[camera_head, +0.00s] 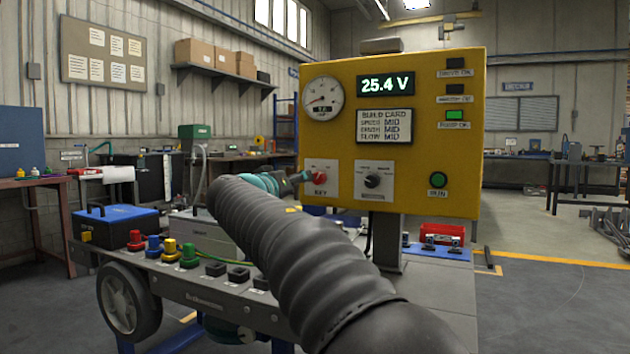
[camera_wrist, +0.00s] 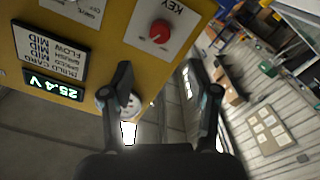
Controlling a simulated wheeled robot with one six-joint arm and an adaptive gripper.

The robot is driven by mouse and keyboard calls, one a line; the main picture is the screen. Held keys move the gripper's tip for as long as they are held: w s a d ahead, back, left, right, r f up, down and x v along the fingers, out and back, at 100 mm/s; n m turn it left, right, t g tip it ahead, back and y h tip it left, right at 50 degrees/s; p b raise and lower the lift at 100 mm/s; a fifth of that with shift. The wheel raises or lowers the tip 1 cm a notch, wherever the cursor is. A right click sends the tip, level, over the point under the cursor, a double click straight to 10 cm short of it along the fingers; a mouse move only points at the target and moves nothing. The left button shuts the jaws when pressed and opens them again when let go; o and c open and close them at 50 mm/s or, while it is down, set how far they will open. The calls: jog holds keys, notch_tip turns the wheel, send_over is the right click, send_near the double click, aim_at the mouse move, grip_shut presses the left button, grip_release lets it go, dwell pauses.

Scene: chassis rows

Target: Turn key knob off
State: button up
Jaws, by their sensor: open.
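The red key knob (camera_head: 320,178) sits on a white plate labelled KEY at the lower left of the yellow control panel (camera_head: 440,100). In the wrist view the knob (camera_wrist: 159,31) shows near the top, beyond the fingertips. Its on or off position cannot be read clearly. My gripper (camera_head: 298,178) is just left of the knob in the head view, partly hidden behind my arm. In the wrist view my gripper (camera_wrist: 158,82) is open and empty, its fingers wide apart. The knob is not between the fingers.
A black rotary knob (camera_head: 372,181) is right of the key knob, and a green RUN button (camera_head: 438,180) is farther right. The display (camera_head: 386,84) reads 25.4 V. Below are a cart with coloured terminals (camera_head: 189,255) and a blue box (camera_head: 116,225).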

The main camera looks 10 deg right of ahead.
aim_at(316, 179)
jog(key=p+x, duration=0.2)
jog(key=x, duration=0.9)
jog(key=shift+w, duration=0.15)
grip_shut()
